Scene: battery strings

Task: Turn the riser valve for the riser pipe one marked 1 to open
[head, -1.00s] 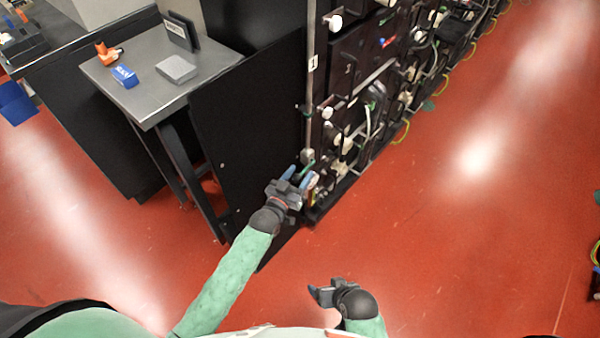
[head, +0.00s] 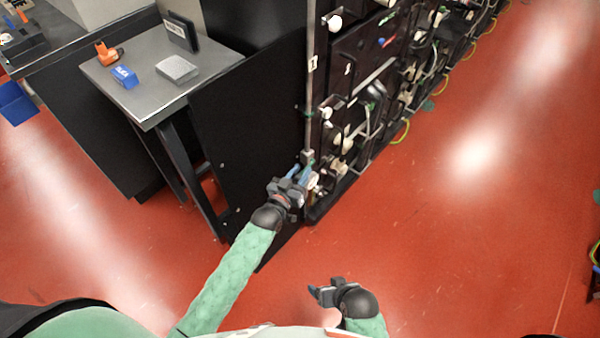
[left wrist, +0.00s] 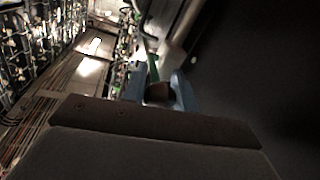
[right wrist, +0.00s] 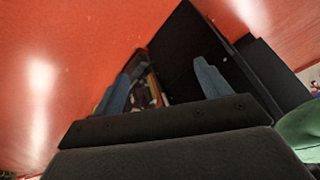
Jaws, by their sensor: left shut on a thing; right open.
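The riser pipe one (head: 310,100) runs upright along the rack's near corner and carries a white tag marked 1 (head: 313,63). Its valve (head: 307,158) sits low on the pipe, partly hidden by my left gripper. My left gripper (head: 301,174) is at the valve, its blue fingers shut on the valve handle. In the left wrist view a green strip, seemingly the handle (left wrist: 153,68), runs up from between the fingers; the handle's exact angle is hard to tell. My right gripper (head: 318,294) is open and empty, low over the red floor.
A black panel (head: 245,150) stands just left of the pipe. The battery rack (head: 365,80) with cables extends back to the right. A grey table (head: 150,100) at the left holds a blue box (head: 125,77) and an orange tool (head: 106,53).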

